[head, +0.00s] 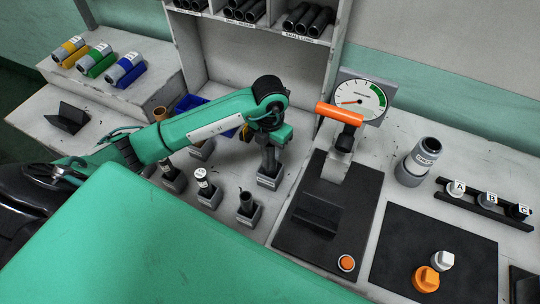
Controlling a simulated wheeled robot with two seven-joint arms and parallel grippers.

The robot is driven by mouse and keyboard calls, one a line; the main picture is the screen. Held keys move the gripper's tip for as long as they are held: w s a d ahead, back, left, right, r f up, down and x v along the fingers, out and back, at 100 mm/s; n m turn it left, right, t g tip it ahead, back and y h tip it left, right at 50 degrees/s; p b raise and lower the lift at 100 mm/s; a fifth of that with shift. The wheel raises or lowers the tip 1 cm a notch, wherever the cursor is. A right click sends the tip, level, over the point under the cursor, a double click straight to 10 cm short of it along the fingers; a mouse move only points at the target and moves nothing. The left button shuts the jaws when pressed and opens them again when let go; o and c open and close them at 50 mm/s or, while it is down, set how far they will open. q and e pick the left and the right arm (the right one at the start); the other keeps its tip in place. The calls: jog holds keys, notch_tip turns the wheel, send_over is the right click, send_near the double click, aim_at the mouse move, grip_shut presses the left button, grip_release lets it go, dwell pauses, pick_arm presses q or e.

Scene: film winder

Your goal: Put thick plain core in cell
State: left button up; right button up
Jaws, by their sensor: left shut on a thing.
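My left gripper (269,152) points down at the middle of the workbench and is shut on a dark core, mostly hidden by the fingers. It is directly over a grey labelled cell (268,182); I cannot tell how far the core is inside it. Other grey cells stand to the left and in front: one with a dark core (247,203), one with a white-topped core (202,180), and one with a dark piece (169,170). A brown core (160,113) stands behind my arm. My right gripper is out of view.
A black press plate (300,238) with an orange-handled lever (340,113) and gauge (359,100) stands close on the right. A blue tray (226,132) is partly behind my arm. A shelf (320,60) stands at the back. A grey canister (412,172) is farther right.

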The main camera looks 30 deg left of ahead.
aim_at(270, 159)
pick_arm(q)
notch_tip(270, 159, down, 5)
jog(key=shift+f+p, duration=0.15)
jog(key=shift+p, duration=0.25)
jog(key=shift+f, duration=0.1)
jog(key=shift+f, duration=0.15)
jog(key=o, duration=1)
